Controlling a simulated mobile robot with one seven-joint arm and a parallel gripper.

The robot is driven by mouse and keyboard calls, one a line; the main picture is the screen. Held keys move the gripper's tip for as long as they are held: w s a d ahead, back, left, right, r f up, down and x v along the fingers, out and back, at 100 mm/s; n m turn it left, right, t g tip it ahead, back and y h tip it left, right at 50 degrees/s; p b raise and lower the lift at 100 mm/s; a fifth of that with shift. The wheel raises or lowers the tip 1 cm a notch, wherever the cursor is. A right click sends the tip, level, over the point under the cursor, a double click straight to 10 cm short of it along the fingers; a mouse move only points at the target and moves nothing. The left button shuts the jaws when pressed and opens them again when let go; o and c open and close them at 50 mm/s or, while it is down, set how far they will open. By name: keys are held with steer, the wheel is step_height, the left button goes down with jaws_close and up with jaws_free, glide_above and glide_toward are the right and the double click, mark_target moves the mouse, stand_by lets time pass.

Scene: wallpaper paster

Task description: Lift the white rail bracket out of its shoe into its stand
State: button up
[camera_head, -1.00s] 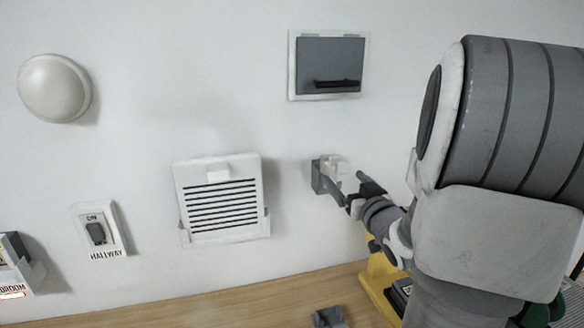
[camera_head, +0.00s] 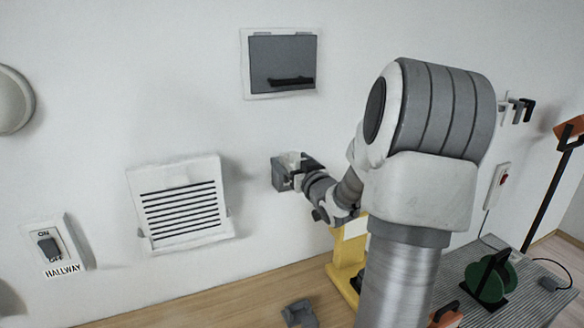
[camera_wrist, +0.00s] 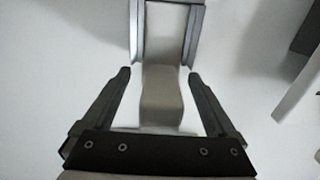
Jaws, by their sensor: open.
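The white rail bracket (camera_head: 291,158) sits in its grey shoe (camera_head: 278,174) on the wall, left of my gripper (camera_head: 306,168) in the head view. In the wrist view, the pale bracket (camera_wrist: 162,95) runs down between the two open fingers of my gripper (camera_wrist: 157,72), with visible gaps on both sides. The grey shoe (camera_wrist: 194,35) frames its far end. A small grey block (camera_head: 300,313) on the bench below may be the stand; I cannot tell for certain.
A louvred vent (camera_head: 180,204) is left of the shoe, and a grey hatch (camera_head: 280,64) is above it. A yellow stand-like object (camera_head: 342,270) is on the bench below my arm. The wooden bench (camera_head: 215,305) is largely clear at the front left.

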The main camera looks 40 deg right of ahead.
jaws_close()
stand_by(0.3)
steer(key=shift+r, duration=0.15)
